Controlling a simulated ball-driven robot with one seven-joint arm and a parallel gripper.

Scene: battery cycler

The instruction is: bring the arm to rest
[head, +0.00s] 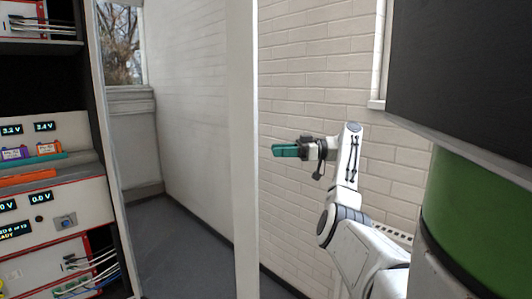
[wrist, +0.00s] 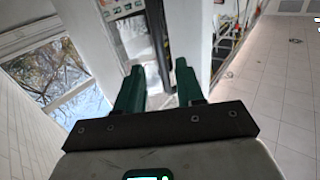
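My arm (head: 345,225) extends from the lower right in the head view, raised and bent, with nothing under the gripper. My gripper (head: 275,151) points left in front of the white brick wall. In the wrist view my gripper (wrist: 159,68) shows two green fingers standing apart with a gap between them. Nothing is held between the fingers.
The battery cycler rack (head: 101,150) stands at the left with lit voltage displays (head: 45,127), cables, and a purple block (head: 14,153) and an orange block (head: 48,148). A white post (head: 243,150) stands between rack and gripper. The brick wall (head: 310,80) is behind my arm.

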